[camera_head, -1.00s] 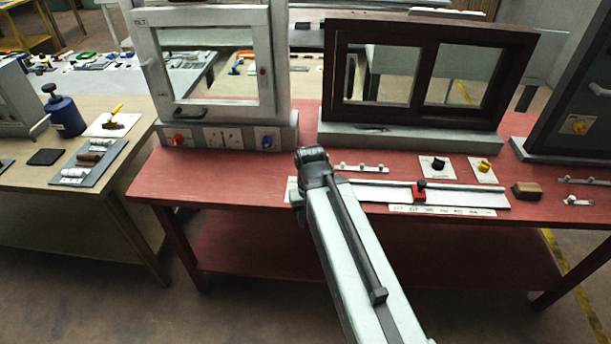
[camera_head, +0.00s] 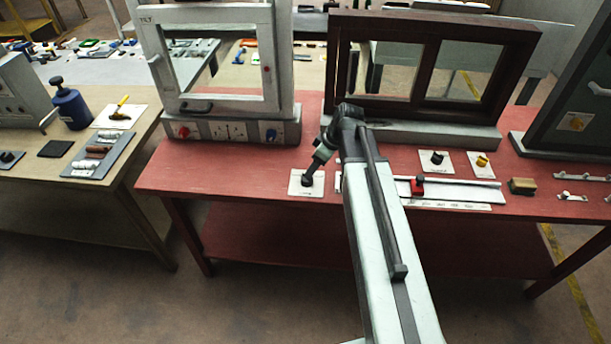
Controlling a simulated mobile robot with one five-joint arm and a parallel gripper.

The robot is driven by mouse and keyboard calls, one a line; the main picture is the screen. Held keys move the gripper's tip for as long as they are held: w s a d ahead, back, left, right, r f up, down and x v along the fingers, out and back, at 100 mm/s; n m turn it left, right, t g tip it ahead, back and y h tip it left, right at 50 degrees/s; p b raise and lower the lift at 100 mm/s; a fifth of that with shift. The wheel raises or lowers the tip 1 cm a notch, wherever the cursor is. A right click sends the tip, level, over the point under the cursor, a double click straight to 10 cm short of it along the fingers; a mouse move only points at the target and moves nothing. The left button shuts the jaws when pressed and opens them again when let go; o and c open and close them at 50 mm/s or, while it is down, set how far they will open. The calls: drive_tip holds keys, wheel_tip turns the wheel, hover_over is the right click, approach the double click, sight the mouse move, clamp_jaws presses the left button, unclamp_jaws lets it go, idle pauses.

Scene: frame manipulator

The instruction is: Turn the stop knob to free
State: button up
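My gripper (camera_head: 309,175) points down and left over a small white plate (camera_head: 295,188) at the front of the red bench. Its dark tip meets a small dark knob-like shape on the plate. Gripper and knob blend together, so I cannot tell whether the fingers are around it or only above it. The plate's label is too small to read. Other knobs are a black one (camera_head: 436,157) and a yellow one (camera_head: 481,161) on white plates to the right. None can be read as the stop knob.
A white tilt window frame (camera_head: 273,60) on a grey base and a dark two-pane window (camera_head: 428,70) stand behind. A red knob (camera_head: 183,131) and a blue knob (camera_head: 270,134) sit on the base. A rail with a red slider (camera_head: 417,186) lies right of my arm.

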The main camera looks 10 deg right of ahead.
drive_tip(key=b+x, duration=0.6)
drive_tip(key=x, duration=0.1)
drive_tip(key=shift+f, duration=0.15)
drive_tip(key=c, duration=1.3)
drive_tip(key=shift+a, duration=0.2)
clamp_jaws()
drive_tip(key=shift+d, duration=0.1)
